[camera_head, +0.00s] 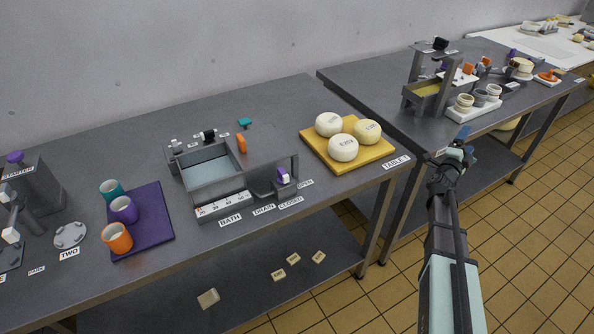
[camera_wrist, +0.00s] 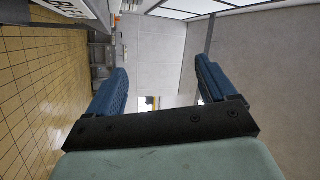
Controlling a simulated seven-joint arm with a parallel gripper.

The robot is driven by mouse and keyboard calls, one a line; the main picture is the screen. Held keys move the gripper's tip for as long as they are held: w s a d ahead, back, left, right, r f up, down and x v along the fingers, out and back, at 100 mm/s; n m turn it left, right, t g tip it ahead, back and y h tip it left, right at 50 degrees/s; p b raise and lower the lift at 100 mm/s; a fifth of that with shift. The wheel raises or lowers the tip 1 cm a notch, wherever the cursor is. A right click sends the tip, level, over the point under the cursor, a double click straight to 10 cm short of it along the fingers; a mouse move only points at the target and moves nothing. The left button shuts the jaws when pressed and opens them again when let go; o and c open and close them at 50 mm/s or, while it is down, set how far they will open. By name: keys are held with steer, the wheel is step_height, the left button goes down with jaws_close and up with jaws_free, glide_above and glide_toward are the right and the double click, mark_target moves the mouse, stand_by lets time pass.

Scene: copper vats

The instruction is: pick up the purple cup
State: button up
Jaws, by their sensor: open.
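The purple cup (camera_head: 123,209) stands upright on a dark purple mat (camera_head: 155,225) on the left part of the near table. A teal cup (camera_head: 111,190) stands behind it and an orange cup (camera_head: 117,238) stands in front of it, on or near the mat. My gripper (camera_head: 460,152) is far to the right, past the right end of that table and near the front edge of the second table. In the wrist view my gripper (camera_wrist: 160,90) is open, with nothing between its blue fingers. The purple cup does not show in the wrist view.
A grey bath (camera_head: 210,172) stands mid-table, with a walled drain section at its right. A grey dispenser (camera_head: 38,190) and a round disc (camera_head: 70,235) are left of the mat. Front table edge borders open floor.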

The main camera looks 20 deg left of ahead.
steer(key=w+a+r+n+t, duration=0.1)
steer(key=w+a+r+n, duration=0.2)
steer(key=r, duration=0.5)
steer(key=w+a+r+n+g+y, duration=0.1)
steer(key=w+a+r+n+y, duration=0.2)
steer(key=a, duration=0.5)
steer(key=w+a+r+n+y, duration=0.2)
steer(key=w+a+y, duration=0.3)
steer(key=a, duration=0.3)
steer(key=w+a+r+n+g+y, duration=0.1)
steer(key=w+a+r+n+y, duration=0.15)
steer(key=w+a+y, duration=0.4)
steer(key=s+a+n+g+y, duration=0.2)
steer(key=s+a+n+g, duration=0.25)
steer(key=a, duration=1.15)
steer(key=s+a+n+g+y, duration=0.2)
steer(key=s+a+n+g, duration=0.3)
steer(key=a, duration=1)
steer(key=s+a+f+n+g, duration=0.1)
steer(key=s+a+f+n, duration=0.15)
steer(key=s+a, duration=0.95)
steer(key=n+g+h, duration=0.8)
steer(key=n+h, duration=0.2)
glide_above(122, 207)
steer(key=s+d, duration=0.1)
steer(key=d, duration=0.1)
steer(key=shift+y, duration=0.25)
step_height(122, 207, down, 13)
steer(key=shift+r, duration=0.15)
steer(key=c, duration=1.1)
